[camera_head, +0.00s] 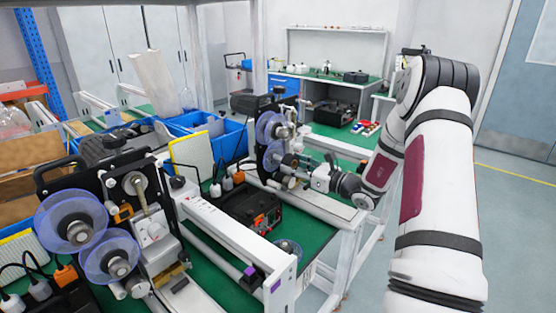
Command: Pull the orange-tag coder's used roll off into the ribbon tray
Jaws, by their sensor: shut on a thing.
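The far coder (262,107) stands on the green bench and carries two translucent blue discs, an upper one (265,128) and a lower one (270,154). My gripper (294,167) reaches in from the right at the lower disc and is shut on the roll there; its fingers hide much of the hub. The near coder (105,180) at the left also has two blue discs, an upper one (52,222) and a lower one (93,258). A small orange piece (122,213) shows on the near coder. I cannot tell which coder bears the orange tag, nor pick out the ribbon tray.
A white rail (225,225) runs between the coders, with purple tags (276,286) at its near end. Blue bins (228,146) stand behind. A loose disc (288,248) lies near the front edge. Floor at right is clear.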

